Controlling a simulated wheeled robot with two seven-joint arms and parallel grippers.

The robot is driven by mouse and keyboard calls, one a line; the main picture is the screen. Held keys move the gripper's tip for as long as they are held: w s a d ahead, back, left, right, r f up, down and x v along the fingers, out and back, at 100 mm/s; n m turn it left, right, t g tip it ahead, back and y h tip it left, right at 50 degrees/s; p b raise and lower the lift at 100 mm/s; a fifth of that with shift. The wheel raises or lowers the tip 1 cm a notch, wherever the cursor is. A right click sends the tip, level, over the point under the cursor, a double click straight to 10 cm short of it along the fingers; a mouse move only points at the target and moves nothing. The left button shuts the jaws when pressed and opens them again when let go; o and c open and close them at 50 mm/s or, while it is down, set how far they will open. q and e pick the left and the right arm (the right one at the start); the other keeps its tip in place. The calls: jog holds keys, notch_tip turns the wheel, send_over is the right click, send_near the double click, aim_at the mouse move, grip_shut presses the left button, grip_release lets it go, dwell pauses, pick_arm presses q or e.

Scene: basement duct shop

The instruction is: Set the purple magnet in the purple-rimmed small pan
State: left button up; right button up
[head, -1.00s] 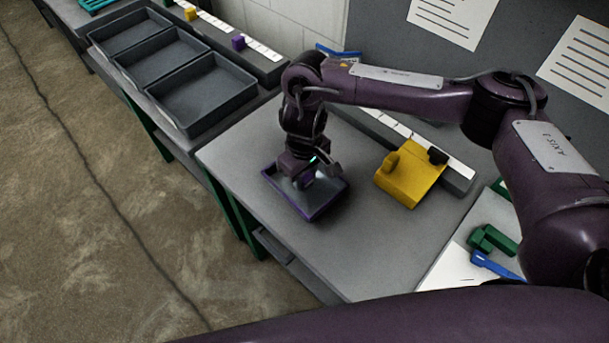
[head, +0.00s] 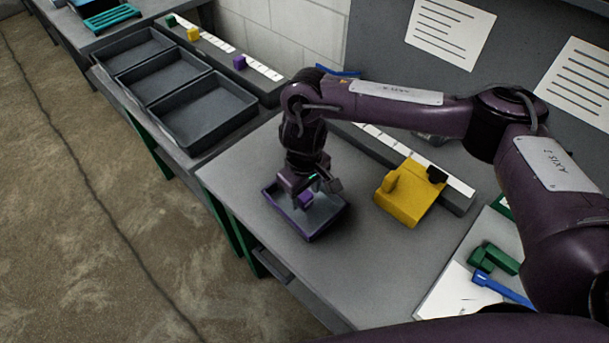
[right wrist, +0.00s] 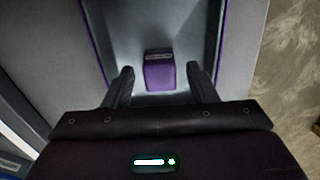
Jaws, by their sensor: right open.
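The purple magnet (head: 306,199) is a small block inside the purple-rimmed small pan (head: 318,238), a shallow dark tray on the grey bench. My right gripper (head: 316,188) is over the pan, pointing down, with its fingers apart. In the right wrist view the magnet (right wrist: 160,75) appears between the spread fingertips (right wrist: 160,70), with a gap on each side. It looks to be on the pan's grey floor, though the exact contact is hard to see. The pan's purple rim (right wrist: 218,38) shows there too. My left gripper is not in view.
A yellow block-shaped fixture (head: 408,198) stands right of the pan, before a rail with white labels (head: 458,186). Three dark trays (head: 203,112) and another purple block (head: 239,62) are at the upper left. Green (head: 493,259) and blue (head: 502,287) items lie at the lower right.

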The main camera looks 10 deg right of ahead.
aim_at(304, 194)
notch_tip(304, 194, up, 11)
jog(key=shift+p, duration=0.35)
dwell(0.4)
